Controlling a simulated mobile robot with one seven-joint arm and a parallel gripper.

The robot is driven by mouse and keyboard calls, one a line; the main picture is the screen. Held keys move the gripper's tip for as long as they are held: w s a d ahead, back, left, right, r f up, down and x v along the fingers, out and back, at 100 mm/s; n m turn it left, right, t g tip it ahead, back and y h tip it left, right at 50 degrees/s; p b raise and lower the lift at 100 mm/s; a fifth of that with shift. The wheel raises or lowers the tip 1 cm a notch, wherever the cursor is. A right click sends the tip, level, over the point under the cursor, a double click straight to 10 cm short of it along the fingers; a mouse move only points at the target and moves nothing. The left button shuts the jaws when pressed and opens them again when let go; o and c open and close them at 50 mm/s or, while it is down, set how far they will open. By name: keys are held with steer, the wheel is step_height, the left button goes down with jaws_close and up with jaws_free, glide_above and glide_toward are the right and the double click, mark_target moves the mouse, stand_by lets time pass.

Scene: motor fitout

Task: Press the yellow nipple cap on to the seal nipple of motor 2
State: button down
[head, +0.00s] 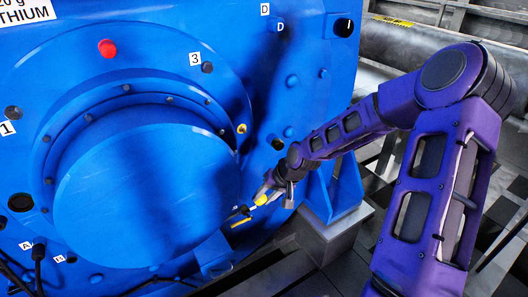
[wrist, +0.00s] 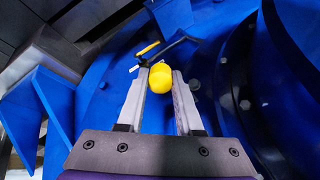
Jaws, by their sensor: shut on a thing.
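My gripper (head: 260,198) is shut on the yellow nipple cap (wrist: 160,88), a small rounded piece between the two fingertips. The cap also shows in the head view (head: 261,200). The gripper is in front of the lower right part of the big blue motor (head: 145,190). A small brass-coloured fitting (head: 242,128) sits on the motor's round flange, above the gripper and apart from the cap; I cannot tell for sure that it is the seal nipple. No motor number that I can read as 2 shows.
A black part with a yellow strip (wrist: 148,48) lies beyond the fingertips in the wrist view. A red plug (head: 107,48) is high on the motor. Black cables (head: 37,262) hang at lower left. A blue foot bracket (head: 335,190) on a grey block stands right of the gripper.

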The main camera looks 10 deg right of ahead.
steer(key=shift+w+m+t+y, duration=0.4)
steer(key=shift+t, duration=0.2)
steer(key=shift+w+a+r+m+t+y, duration=0.1)
steer(key=shift+w+r+m+t+y, duration=0.15)
steer(key=shift+w+t, duration=0.25)
steer(key=shift+w+a+r+m+t+y, duration=0.15)
steer(key=shift+w+r+m+t, duration=0.1)
steer(key=shift+t, duration=0.35)
step_height(320, 180, up, 13)
steer(key=w+d+m+t+b, duration=0.1)
steer(key=m+t, duration=0.3)
steer(key=t, duration=0.5)
steer(key=shift+w+d+t+b, duration=0.3)
steer(key=shift+w+t, duration=0.1)
steer(key=shift+w, duration=0.15)
steer(key=shift+s+h+p, duration=0.1)
steer(key=shift+h+p, duration=0.2)
steer(key=shift+p, duration=0.05)
steer(key=shift+b+x, duration=0.6)
steer(key=shift+x, duration=2.35)
